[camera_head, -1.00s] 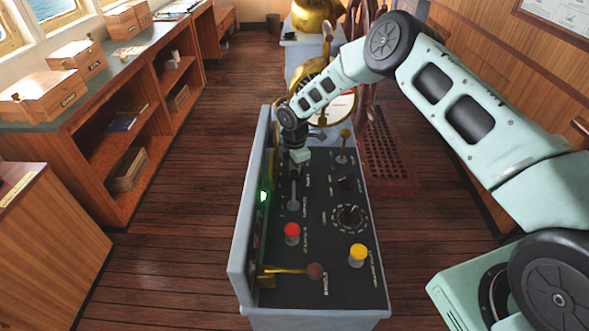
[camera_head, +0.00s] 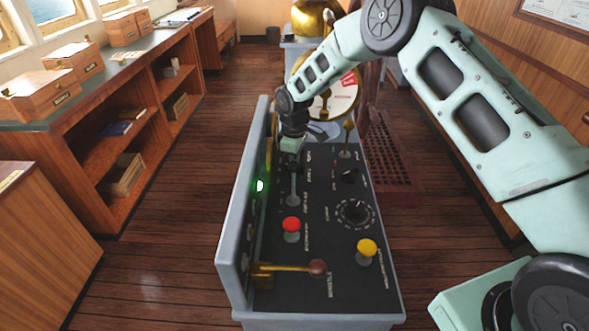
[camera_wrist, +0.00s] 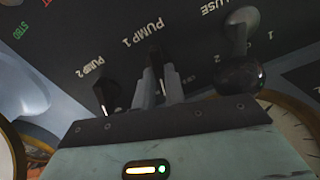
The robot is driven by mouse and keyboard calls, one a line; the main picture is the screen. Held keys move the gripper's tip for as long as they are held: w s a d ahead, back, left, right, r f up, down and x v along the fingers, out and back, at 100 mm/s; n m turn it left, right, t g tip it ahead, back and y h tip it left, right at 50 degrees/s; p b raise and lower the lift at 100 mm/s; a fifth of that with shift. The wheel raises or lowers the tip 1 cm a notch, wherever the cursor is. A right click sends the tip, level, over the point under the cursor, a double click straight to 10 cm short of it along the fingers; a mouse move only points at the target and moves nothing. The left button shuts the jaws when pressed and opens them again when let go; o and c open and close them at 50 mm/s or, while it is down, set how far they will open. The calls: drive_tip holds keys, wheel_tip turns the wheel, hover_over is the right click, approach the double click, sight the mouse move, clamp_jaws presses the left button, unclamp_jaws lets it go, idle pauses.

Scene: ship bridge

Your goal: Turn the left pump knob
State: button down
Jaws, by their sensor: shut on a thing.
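My gripper (camera_head: 291,158) is over the far left part of the dark control panel (camera_head: 325,275), its fingers pointing down. In the wrist view, its fingers (camera_wrist: 158,88) are shut on a small dark knob (camera_wrist: 156,62) at the PUMP 1 label, one finger on each side. A second dark pointed knob (camera_wrist: 106,92), at the PUMP 2 label, stands to the left of the fingers, apart from them. In the head view my gripper hides the held knob. How far the held knob is turned is hard to tell.
A lever with a dark ball end (camera_wrist: 240,75) stands close right of my fingers. The panel also bears a red button (camera_head: 291,224), a yellow button (camera_head: 367,247), a round dial (camera_head: 354,212) and a brass lever (camera_head: 290,268). A raised side wall (camera_head: 240,200) borders the panel's left.

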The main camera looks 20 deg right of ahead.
drive_tip(key=shift+m+b, duration=0.85)
drive_tip(key=shift+m, duration=0.55)
drive_tip(key=c, duration=1.5)
unclamp_jaws()
drive_tip(key=shift+o, duration=0.2)
drive_tip(key=shift+r, duration=0.1)
wheel_tip(320, 180, up, 17)
drive_tip(key=b, duration=0.4)
drive_tip(key=shift+r, duration=0.15)
